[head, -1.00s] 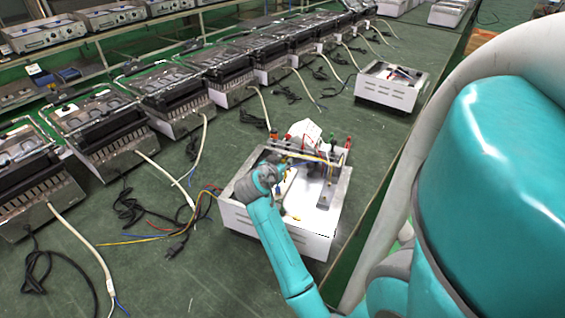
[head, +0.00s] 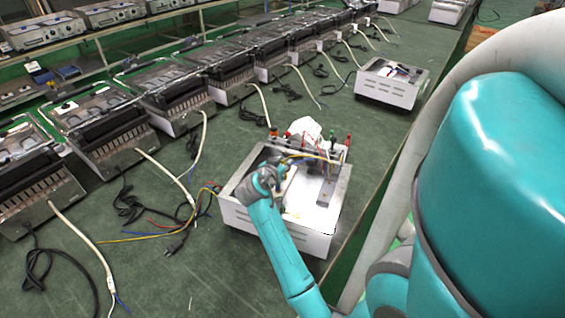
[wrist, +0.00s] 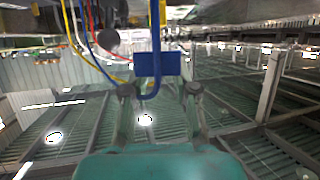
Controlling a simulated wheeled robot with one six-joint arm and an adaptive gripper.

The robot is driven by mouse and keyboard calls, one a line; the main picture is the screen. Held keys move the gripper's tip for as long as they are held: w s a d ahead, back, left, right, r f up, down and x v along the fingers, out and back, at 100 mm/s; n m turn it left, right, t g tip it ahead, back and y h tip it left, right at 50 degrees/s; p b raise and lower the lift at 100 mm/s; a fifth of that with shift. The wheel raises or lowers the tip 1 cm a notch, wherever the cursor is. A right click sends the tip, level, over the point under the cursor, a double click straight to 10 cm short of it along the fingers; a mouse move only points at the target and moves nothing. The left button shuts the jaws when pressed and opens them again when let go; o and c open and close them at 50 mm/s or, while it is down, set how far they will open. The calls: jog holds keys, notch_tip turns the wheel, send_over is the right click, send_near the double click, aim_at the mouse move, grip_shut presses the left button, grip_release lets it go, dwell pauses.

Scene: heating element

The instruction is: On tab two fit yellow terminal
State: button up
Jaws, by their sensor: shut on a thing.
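My gripper (wrist: 158,64) is shut between its two arms, at a blue block-like piece with a blue wire (wrist: 155,35) looping in front of it. I cannot tell the exact part held or its terminal colour. A thin yellow wire (wrist: 82,52) runs down to the gripper's left side. In the head view my gripper (head: 268,178) is over the left part of the open white appliance housing (head: 278,228). A yellow wire (head: 313,157) arches over the housing's back. The yellow terminal and tab two are too small or hidden to make out.
Red-topped posts (head: 347,140) and a white crumpled piece (head: 305,129) are at the housing's back. Loose coloured wires and a black plug (head: 174,244) lie to its left on the green table (head: 120,280). A row of appliances (head: 107,133) stands behind; another open housing (head: 392,86) is farther back.

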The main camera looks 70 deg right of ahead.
jog(key=shift+f, duration=0.4)
jog(key=o, duration=0.9)
jog(key=shift+c, duration=0.2)
jog(key=v, duration=1.2)
